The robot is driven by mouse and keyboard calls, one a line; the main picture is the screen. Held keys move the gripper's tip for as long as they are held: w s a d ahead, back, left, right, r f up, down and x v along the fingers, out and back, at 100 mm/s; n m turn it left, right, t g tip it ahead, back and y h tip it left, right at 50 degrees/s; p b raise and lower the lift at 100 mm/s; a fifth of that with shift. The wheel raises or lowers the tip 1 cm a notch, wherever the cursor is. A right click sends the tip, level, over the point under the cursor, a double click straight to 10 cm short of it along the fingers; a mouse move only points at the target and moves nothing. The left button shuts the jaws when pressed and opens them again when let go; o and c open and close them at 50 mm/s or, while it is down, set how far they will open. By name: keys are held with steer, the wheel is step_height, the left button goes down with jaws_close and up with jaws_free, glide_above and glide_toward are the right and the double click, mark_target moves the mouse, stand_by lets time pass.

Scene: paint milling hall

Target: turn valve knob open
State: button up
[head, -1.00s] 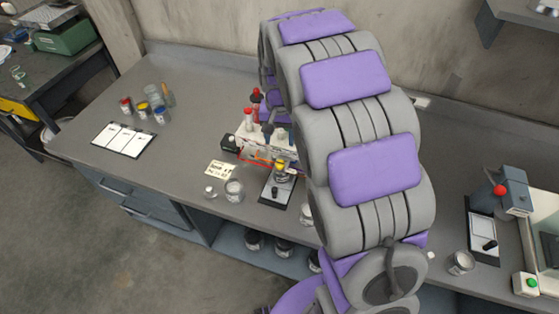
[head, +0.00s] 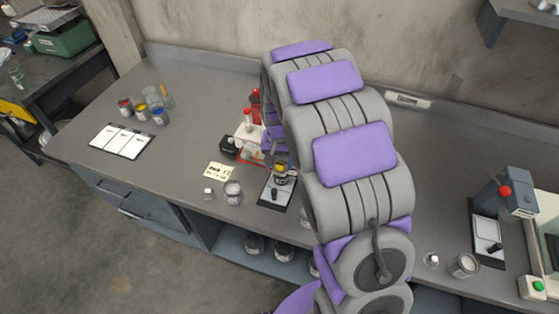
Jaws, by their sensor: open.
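A small rack of fittings with a white body (head: 246,133) and a red base edge stands on the bench at the centre. A red-topped upright part (head: 247,115) and a taller red part (head: 256,96) rise from it. A small yellow-and-dark device (head: 280,172) on a dark plate stands just in front. I cannot tell for certain which part is the valve knob. My grey and purple arm bends over the bench and hides the rack's right side. My gripper (head: 275,140) is open and mostly hidden behind the arm, low by the rack; contact cannot be seen.
A black box (head: 228,146), a yellow card (head: 219,171) and small jars (head: 233,192) lie close by. A white chart (head: 122,141) and paint jars (head: 143,112) are at left. A red-knobbed grey device (head: 517,190) is at right.

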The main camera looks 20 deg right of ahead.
steer(key=c, duration=1.1)
steer(key=shift+o, duration=0.2)
steer(key=shift+n, duration=0.3)
steer(key=n+p, duration=0.3)
steer(key=shift+r, duration=0.15)
steer(key=n+p, duration=0.2)
steer(key=n, duration=0.3)
steer(key=shift+p, duration=0.3)
steer(key=n+p, duration=0.3)
steer(key=n, duration=0.2)
steer(key=shift+n+p, duration=1.05)
steer(key=shift+n, duration=1.05)
steer(key=shift+w, duration=0.1)
